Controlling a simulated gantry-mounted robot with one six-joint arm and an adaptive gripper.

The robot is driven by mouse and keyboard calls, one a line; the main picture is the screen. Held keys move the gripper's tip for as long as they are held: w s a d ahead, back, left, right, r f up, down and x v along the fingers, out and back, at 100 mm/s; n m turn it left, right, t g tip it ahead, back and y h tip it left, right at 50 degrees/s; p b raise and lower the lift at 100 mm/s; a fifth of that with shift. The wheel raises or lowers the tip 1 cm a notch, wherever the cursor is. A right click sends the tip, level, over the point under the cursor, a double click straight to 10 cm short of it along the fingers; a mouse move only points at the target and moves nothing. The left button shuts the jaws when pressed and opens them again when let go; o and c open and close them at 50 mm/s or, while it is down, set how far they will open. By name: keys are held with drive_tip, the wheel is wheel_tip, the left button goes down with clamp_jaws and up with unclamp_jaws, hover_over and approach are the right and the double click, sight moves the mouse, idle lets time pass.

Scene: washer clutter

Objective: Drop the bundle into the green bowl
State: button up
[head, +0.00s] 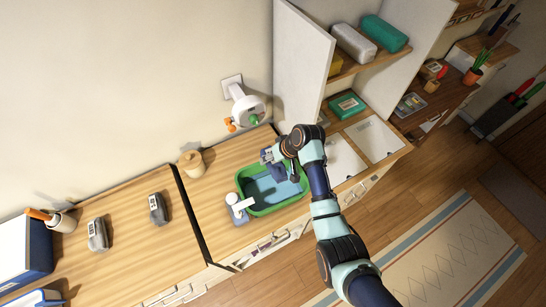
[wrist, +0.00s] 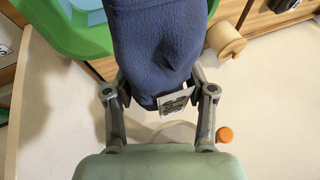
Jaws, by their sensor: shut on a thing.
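My gripper (wrist: 160,95) is shut on a dark blue cloth bundle (wrist: 158,45) with a white printed tag. In the head view the bundle (head: 279,172) hangs below my gripper (head: 268,156), over the far side of the green bowl (head: 241,192). The bowl is a green-rimmed basin with a light blue inside, standing on the wooden counter. Its green wall (wrist: 75,38) also shows at the upper left of the wrist view, partly behind the bundle. I cannot tell whether the bundle touches the bowl.
A white-topped dispenser (head: 234,200) stands against the bowl's left side. A wooden jar (head: 191,163) is behind it to the left. Two grey bundles with tags (head: 158,208) (head: 97,235) lie on the left counter. A tall white cabinet door (head: 303,60) stands open behind my arm.

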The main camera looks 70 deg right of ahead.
wheel_tip(320, 180, down, 5)
drive_tip(key=b, duration=0.4)
drive_tip(key=o, duration=1.3)
drive_tip(key=shift+f, duration=0.1)
drive_tip(key=shift+s, duration=0.1)
drive_tip(key=v, duration=1.2)
drive_tip(key=shift+d, duration=0.15)
